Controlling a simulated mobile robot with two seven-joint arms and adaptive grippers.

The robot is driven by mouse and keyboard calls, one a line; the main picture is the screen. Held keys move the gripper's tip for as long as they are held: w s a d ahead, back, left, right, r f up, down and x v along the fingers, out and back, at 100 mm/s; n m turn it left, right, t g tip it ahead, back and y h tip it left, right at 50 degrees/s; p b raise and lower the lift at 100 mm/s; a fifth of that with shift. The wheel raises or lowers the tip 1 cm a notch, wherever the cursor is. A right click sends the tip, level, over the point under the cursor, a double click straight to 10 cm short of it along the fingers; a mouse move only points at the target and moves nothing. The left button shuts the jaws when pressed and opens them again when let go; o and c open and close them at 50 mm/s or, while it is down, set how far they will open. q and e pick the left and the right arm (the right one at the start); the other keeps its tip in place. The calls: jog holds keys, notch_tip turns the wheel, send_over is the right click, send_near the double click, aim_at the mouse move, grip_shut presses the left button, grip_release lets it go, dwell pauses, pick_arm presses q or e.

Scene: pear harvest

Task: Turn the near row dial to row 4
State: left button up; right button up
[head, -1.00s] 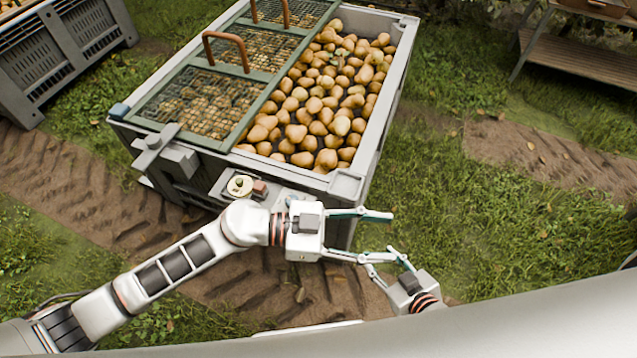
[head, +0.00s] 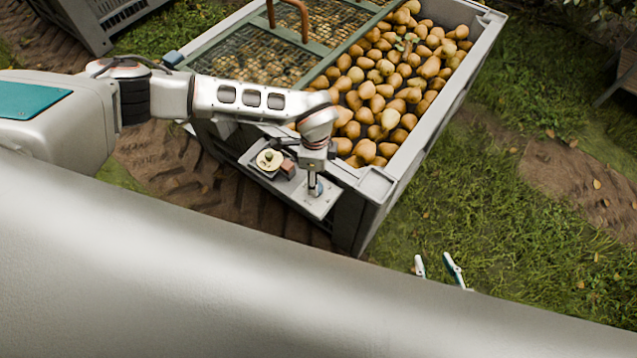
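A grey control panel (head: 246,157) juts from the near side of the pear bin. It carries a round cream dial (head: 268,159) with a small dark knob and a red-brown block (head: 287,169) beside it. My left gripper (head: 315,188) points down over the right end of the panel, to the right of the cream dial. Its fingers look narrow and close together, and whether they hold a knob there is too small to tell. My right gripper (head: 437,266) shows only its two fingertips, apart and empty, above the grass at lower right.
The large grey bin (head: 447,105) is full of pears (head: 385,85), with a green mesh lid (head: 330,60) over its left part. Another grey crate (head: 95,25) stands at upper left.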

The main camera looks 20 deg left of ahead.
pick_arm(q)
jog(key=shift+f+b, duration=0.3)
jog(key=shift+f, duration=2.05)
jog(key=c, duration=1.1)
